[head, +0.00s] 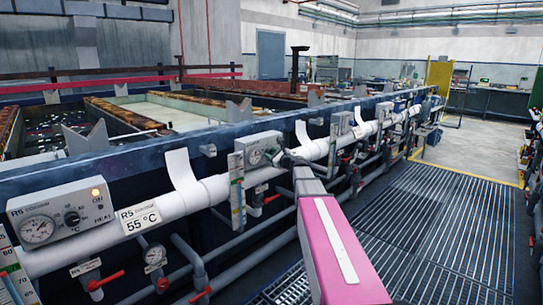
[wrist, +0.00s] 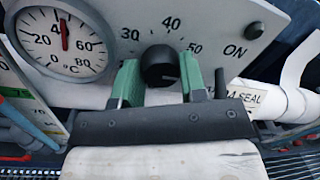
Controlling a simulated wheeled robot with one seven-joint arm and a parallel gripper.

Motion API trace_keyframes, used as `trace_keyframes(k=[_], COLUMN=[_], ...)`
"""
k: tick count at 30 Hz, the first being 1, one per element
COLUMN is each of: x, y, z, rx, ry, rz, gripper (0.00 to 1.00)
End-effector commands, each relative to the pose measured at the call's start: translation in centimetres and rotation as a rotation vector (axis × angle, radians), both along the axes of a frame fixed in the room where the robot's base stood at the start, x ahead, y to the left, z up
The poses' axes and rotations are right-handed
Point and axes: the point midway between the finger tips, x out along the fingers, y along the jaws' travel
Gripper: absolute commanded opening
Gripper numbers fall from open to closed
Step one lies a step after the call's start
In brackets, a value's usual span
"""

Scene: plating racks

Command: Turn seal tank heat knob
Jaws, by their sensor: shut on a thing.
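The seal tank heat knob (wrist: 158,62) is a round black knob on a pale control box (wrist: 210,22), below a printed scale reading 30, 40 and 50. I cannot make out where its pointer stands. My gripper (wrist: 160,76) has one green finger on each side of the knob and is shut on it. A "SEAL" label (wrist: 262,101) shows right of the fingers, partly hidden. In the head view my gripper (head: 287,158) reaches the box (head: 258,146) on the pipe rail, and the knob is hidden behind it.
A round gauge (wrist: 62,42) sits left of the knob, and a dark lamp (wrist: 254,30) stands by "ON". White pipe (head: 210,190) and red-handled valves (head: 163,284) line the tank's front. A second box marked R5 (head: 60,212) is nearer left. Grated floor (head: 430,225) is clear at right.

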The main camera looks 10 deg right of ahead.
Motion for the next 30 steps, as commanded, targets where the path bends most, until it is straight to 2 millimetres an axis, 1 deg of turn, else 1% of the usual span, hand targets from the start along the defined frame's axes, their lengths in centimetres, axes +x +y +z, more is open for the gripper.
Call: trace_keyframes(k=[6, 7, 8, 9, 17, 20, 23, 30], x=[-0.1, -0.1, -0.1, -0.1, -0.1, -0.6, -1.7, -5.7], y=[0.0, 0.0, 0.0, 0.0, 0.0, -0.3, -0.9, -3.1], z=[-0.1, -0.1, -0.1, -0.1, -0.1, -0.1, -0.1, -0.3], rx=[-0.004, -0.004, -0.004, -0.003, -0.002, -0.002, -0.002, -0.002], ry=[0.001, 0.001, 0.001, 0.0, 0.0, -0.001, 0.0, 0.0], rz=[-0.001, -0.001, -0.001, -0.001, -0.001, -0.001, -0.003, -0.003], gripper=[0.15, 0.49, 0.58, 0.64, 0.64, 0.64, 0.64, 0.64])
